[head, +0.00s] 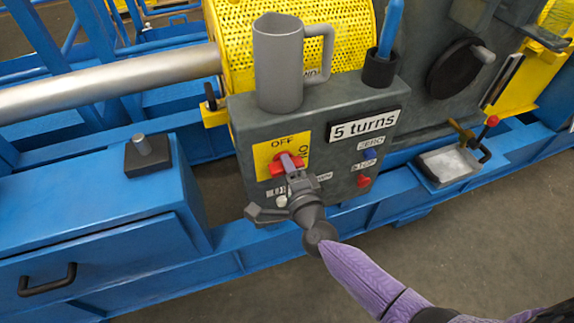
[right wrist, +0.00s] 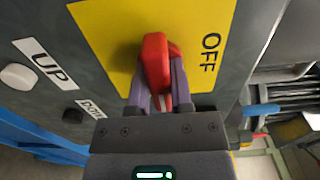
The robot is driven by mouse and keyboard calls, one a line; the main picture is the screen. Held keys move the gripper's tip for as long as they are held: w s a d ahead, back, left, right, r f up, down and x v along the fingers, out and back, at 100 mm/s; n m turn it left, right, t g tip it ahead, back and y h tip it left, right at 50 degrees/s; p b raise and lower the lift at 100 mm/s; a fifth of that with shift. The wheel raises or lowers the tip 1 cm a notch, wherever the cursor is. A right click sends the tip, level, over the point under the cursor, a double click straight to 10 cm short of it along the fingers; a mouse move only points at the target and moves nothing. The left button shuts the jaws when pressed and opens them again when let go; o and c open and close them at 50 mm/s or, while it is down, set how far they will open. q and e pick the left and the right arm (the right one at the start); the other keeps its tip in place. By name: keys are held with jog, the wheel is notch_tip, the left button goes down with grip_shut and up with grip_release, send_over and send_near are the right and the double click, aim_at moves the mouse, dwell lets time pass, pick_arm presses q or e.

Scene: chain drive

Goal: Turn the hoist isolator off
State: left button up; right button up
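The hoist isolator is a red handle (head: 272,166) on a yellow plate (head: 262,155), on the front of a grey control box. OFF is printed along the plate's top and ON, partly hidden, at its right side. The handle lies roughly crosswise, in line with ON rather than pointing up at OFF. My right gripper (head: 289,160) is at the plate. In the right wrist view its two purple fingers sit on either side of the red handle (right wrist: 156,62) and appear closed on it, with OFF to the right. My left gripper is not in view.
A grey jug (head: 277,65) and a dark cup holding a blue-handled item (head: 380,70) stand on the control box (head: 240,120). Close to the isolator are a "5 turns" sign (head: 364,126), a blue button (head: 370,154), a red button (head: 363,181) and an UP button (right wrist: 18,77).

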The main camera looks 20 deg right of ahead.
grip_shut()
